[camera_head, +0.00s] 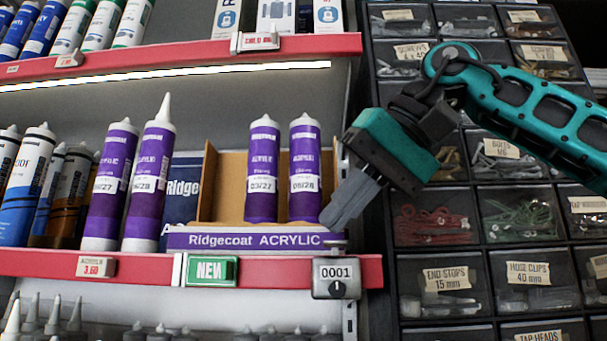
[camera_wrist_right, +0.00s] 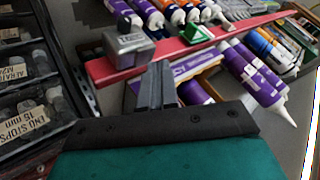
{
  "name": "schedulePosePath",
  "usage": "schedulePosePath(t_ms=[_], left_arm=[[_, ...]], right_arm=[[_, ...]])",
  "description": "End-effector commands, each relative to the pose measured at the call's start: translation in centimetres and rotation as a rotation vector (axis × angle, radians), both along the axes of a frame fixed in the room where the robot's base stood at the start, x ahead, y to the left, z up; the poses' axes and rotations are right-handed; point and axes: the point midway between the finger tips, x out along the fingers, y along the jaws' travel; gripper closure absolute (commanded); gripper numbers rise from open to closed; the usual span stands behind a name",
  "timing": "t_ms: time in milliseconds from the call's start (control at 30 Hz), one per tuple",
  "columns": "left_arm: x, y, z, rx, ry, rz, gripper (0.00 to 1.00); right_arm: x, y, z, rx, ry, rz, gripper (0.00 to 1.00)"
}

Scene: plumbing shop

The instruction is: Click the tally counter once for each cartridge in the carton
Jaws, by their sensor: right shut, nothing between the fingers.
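The tally counter (camera_head: 337,277) is a grey box on the red shelf edge, reading 0001, with a plunger on top; it also shows in the right wrist view (camera_wrist_right: 128,50). The open cardboard carton (camera_head: 208,190), with a purple "Ridgecoat ACRYLIC" front, stands on the shelf left of the counter. Two purple cartridges are visible in it, a left one (camera_head: 263,175) and a right one (camera_head: 305,170). My right gripper (camera_head: 335,222) is shut and empty, its fingers pointing down-left just above the plunger; the fingers also show in the wrist view (camera_wrist_right: 157,80). My left gripper is out of view.
A green NEW tag (camera_head: 211,271) hangs on the shelf edge. Small-parts drawers (camera_head: 520,213) fill the right side. An upper red shelf (camera_head: 190,55) runs above.

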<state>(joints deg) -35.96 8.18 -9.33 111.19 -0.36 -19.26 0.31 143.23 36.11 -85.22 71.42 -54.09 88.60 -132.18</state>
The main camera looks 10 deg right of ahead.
Motion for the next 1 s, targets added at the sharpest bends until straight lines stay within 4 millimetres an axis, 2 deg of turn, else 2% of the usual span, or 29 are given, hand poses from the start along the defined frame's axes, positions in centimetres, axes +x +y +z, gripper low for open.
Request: schedulePosePath(t_ms=[767, 1000], left_arm=[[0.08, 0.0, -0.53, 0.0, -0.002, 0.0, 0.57], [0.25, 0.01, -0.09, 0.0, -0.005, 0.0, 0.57]], right_arm=[[0.01, -0.01, -1.03, 0.0, 0.001, 0.0, 1.0], [0.01, -0.01, -0.71, -0.001, 0.001, -0.001, 1.0]])
